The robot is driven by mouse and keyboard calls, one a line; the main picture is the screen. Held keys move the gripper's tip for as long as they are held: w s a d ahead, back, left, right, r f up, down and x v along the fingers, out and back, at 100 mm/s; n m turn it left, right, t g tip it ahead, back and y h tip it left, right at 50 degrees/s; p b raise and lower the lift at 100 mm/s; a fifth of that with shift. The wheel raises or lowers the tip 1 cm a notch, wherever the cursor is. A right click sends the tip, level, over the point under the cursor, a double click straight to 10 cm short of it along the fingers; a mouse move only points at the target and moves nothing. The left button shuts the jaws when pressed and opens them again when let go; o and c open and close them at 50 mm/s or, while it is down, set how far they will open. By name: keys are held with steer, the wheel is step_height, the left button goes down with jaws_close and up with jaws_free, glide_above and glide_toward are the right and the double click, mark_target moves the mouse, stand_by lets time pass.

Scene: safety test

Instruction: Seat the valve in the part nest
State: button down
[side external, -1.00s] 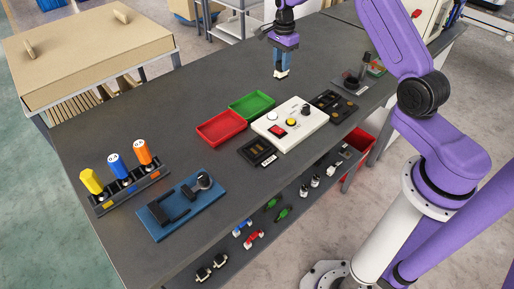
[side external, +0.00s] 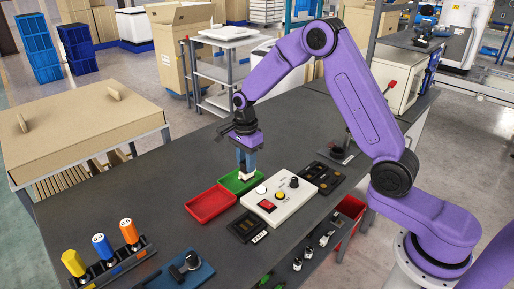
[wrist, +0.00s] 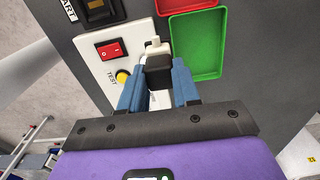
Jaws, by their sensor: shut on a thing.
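My gripper (side external: 246,168) points down beside the green tray and the white control box in the side view. In the wrist view my gripper (wrist: 158,84) has its blue fingers shut on a small part with a black body and white ends, seemingly the valve (wrist: 158,70). In the side view only a pale end of it shows below the fingers. It looks held above the table, but its exact height is unclear.
A white control box (side external: 279,204) with buttons and a red switch stands close to the gripper. Red (side external: 211,203) and green (side external: 240,182) trays lie beside it.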

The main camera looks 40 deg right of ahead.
glide_above(247, 225)
steer(key=shift+a+f, duration=0.1)
steer(key=shift+f, duration=2.3)
steer(key=shift+f, duration=0.95)
stand_by(0.4)
steer(key=shift+c, duration=1.7)
jaws_free()
step_height(247, 225, up, 7)
